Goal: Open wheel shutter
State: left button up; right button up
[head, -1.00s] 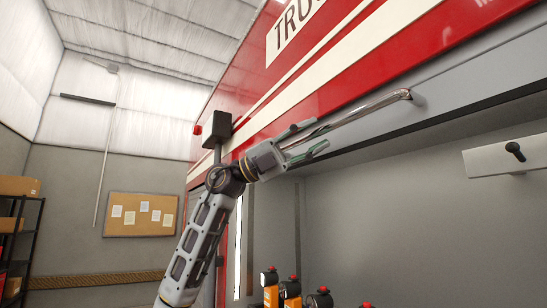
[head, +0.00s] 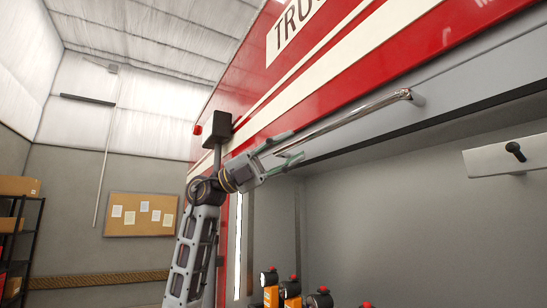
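The wheel shutter (head: 440,112) is a grey panel along the lower edge of the red truck side. It is raised, with an open compartment below it. A long chrome bar handle (head: 360,112) runs along the shutter. My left gripper (head: 290,146) is at the left end of the bar, its two fingers spread apart. The bar's near end shows at the fingertips; I cannot tell if they touch. My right gripper is not in view.
The compartment (head: 400,210) holds several orange and black tools (head: 270,285) at the bottom. A white bracket with a black knob (head: 505,158) is at the right. A black box (head: 215,128) juts from the truck near my arm. A cork board (head: 140,222) hangs on the back wall.

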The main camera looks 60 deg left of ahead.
pick_arm(q)
jog(key=shift+v, duration=1.9)
